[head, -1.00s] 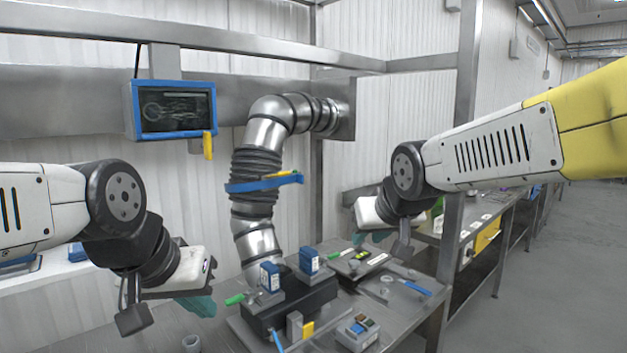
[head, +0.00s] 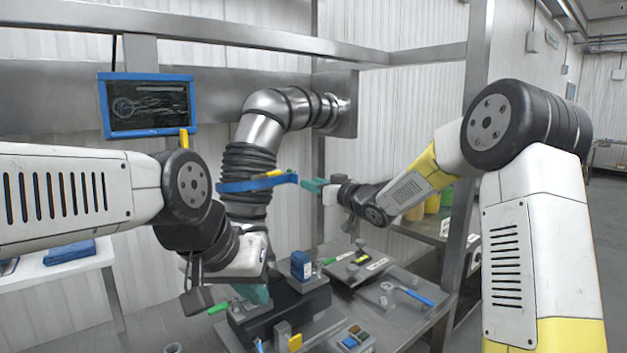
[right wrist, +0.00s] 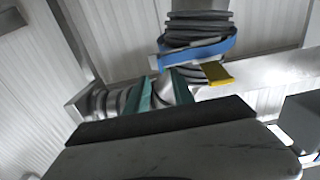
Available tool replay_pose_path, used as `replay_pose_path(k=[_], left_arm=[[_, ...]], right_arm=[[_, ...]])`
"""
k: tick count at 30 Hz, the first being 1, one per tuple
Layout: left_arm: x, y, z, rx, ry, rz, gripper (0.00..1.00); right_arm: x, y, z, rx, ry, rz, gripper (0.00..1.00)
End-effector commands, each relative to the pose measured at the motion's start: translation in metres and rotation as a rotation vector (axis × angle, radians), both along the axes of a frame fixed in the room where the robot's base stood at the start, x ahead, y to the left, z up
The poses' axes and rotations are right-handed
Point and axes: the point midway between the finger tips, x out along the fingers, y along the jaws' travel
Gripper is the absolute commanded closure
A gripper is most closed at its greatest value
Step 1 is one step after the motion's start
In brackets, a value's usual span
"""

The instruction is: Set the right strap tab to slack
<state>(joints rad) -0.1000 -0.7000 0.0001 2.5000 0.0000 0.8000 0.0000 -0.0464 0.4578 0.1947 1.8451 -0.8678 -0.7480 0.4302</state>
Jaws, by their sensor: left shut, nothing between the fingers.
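A blue strap (head: 235,187) wraps the black ribbed sleeve of the silver duct, its free end sticking out to the right. A yellow tab (head: 268,175) lies along it. In the right wrist view the strap (right wrist: 205,50) and yellow tab (right wrist: 216,74) lie past my fingertips, the tab right of them. My right gripper (head: 312,185) is close to the strap's free end; its teal fingers (right wrist: 162,82) stand apart with nothing seen held. I cannot tell whether they touch the strap. My left gripper (head: 256,293) is shut and empty, low over the bench beside the black fixture.
The steel bench (head: 390,322) holds a black block with a blue device (head: 301,265), green and blue handled tools and a small switch box (head: 350,340). A blue-framed display (head: 148,105) hangs at left. A steel post (head: 470,130) stands behind my right arm.

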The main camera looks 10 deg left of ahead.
Motion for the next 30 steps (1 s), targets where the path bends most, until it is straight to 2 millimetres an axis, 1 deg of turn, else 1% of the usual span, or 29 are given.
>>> replay_pose_path(k=[9,13,18,25,29,30], left_arm=[[0.000,0.000,0.000,0.000,0.000,0.000,1.00],[0.000,0.000,0.000,0.000,0.000,0.000,1.00],[0.000,0.000,0.000,0.000,0.000,0.000,1.00],[0.000,0.000,0.000,0.000,0.000,0.000,1.00],[0.000,0.000,0.000,0.000,0.000,0.000,1.00],[0.000,0.000,0.000,0.000,0.000,0.000,1.00]], right_arm=[[0.033,0.036,-0.001,0.001,0.001,0.002,0.71],[0.045,0.046,0.000,0.001,0.001,0.001,0.71],[0.051,0.052,0.000,-0.001,0.001,-0.001,0.71],[0.051,0.052,0.000,-0.001,0.001,-0.002,0.71],[0.051,0.052,0.000,-0.001,0.001,-0.002,0.96],[0.051,0.052,0.000,-0.001,0.001,-0.002,1.00]])
